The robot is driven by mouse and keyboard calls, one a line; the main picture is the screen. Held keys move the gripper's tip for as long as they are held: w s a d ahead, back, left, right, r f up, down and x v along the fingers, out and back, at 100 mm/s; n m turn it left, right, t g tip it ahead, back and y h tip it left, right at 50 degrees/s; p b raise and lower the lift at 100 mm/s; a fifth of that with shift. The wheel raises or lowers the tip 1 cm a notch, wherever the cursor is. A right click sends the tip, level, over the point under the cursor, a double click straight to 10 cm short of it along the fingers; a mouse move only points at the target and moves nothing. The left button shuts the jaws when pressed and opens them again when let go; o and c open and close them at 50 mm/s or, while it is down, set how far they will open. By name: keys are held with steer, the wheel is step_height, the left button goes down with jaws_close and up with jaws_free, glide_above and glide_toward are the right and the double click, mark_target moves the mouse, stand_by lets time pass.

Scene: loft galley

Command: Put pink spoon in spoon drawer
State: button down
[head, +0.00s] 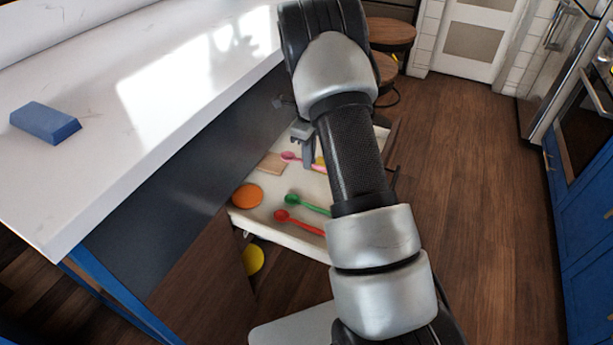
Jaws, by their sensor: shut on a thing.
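The pink spoon (290,156) shows at the middle of the head view, over the far part of an open drawer (273,231). My gripper (308,163) reaches down there and is shut on the spoon's handle. My arm hides part of the handle and the drawer's right side. I cannot tell whether the spoon touches the drawer floor or hangs just above it. A green spoon (293,200) and a red spoon (284,216) lie in the same drawer, nearer to me, their handles running behind my arm.
The white countertop (180,75) bears a blue block (45,122). Stools (390,32) stand behind. Wooden floor (470,200) is clear at right.

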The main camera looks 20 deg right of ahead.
mark_target(309, 185)
step_height(309, 185, down, 8)
steer(key=shift+r+b, duration=0.1)
steer(key=shift+b, duration=0.8)
steer(key=shift+f, duration=0.3)
steer(key=c, duration=1.8)
jaws_free()
steer(key=shift+r, duration=0.1)
